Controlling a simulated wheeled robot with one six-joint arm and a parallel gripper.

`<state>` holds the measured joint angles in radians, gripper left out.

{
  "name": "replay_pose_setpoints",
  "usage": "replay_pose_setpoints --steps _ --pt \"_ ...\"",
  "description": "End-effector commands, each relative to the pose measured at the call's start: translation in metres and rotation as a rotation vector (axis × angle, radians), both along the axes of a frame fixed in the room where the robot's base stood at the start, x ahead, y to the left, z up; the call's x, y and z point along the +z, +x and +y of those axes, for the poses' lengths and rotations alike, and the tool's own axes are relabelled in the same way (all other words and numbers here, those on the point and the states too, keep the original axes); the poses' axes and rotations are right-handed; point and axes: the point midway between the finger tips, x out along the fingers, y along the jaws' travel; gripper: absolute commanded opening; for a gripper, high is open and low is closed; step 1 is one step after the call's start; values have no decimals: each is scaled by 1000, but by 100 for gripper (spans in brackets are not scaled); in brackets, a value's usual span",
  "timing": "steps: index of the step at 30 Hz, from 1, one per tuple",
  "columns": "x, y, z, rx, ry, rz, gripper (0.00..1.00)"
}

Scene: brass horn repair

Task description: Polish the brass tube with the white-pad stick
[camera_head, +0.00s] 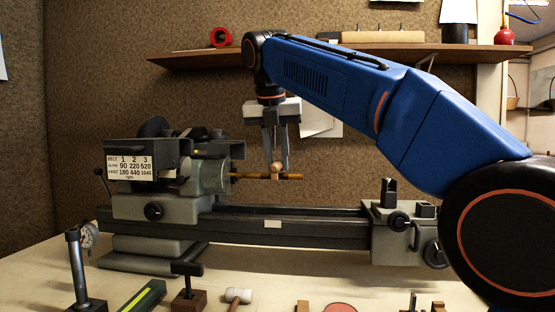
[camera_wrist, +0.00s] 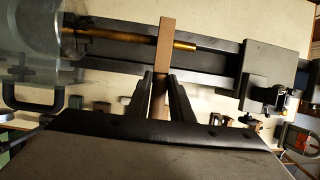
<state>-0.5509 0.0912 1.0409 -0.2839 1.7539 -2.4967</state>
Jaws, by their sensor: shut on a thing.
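The brass tube (camera_head: 250,176) sticks out level to the right from the lathe chuck (camera_head: 213,175). It also shows in the wrist view (camera_wrist: 120,38), its right end free. My gripper (camera_head: 277,166) points down above the tube, right of the chuck. It is shut on a brown stick (camera_wrist: 165,40), which lies crosswise over the tube between the chuck and the free end. In the head view the stick shows nearly end-on at the tube. Its pad is hidden, so I cannot tell the pad colour or whether it touches the tube.
The grey lathe bed (camera_head: 310,228) runs below the tube to the tailstock (camera_head: 390,225). A dial gauge stand (camera_head: 78,262), a green bar (camera_head: 143,297), a white-headed mallet (camera_head: 238,295) and other small items lie along the front of the bench. A wall shelf (camera_head: 200,57) is behind.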

Motion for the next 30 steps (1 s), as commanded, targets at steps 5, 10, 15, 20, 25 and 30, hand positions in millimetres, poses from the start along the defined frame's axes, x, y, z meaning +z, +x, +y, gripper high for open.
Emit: replay_pose_setpoints --steps 5,10,15,20,25,30 --pt "-1 0 0 0 0 0 2" --pt "-4 0 0 0 -1 1 2" --pt "-6 0 0 0 0 1 2" --pt "-9 0 0 0 0 0 2" --pt "-10 0 0 0 0 0 2" --pt "-10 0 -1 0 0 0 2"
